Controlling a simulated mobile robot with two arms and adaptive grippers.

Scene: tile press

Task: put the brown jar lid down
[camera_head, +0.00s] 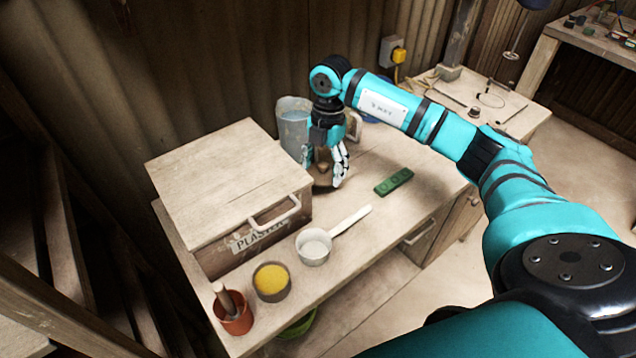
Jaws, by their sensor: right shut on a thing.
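My right gripper (323,172) points down over the wooden bench, between the plaster box and the green block. It is shut on the brown jar lid (322,184), which shows only in part between and below the fingers, close to the bench top. I cannot tell whether the lid touches the bench. My left gripper is not in view.
A green block (393,181), a white scoop (314,246), a yellow-filled pot (271,281) and a red pot (233,315) stand on the bench (345,262). Bare wood lies right of the scoop.

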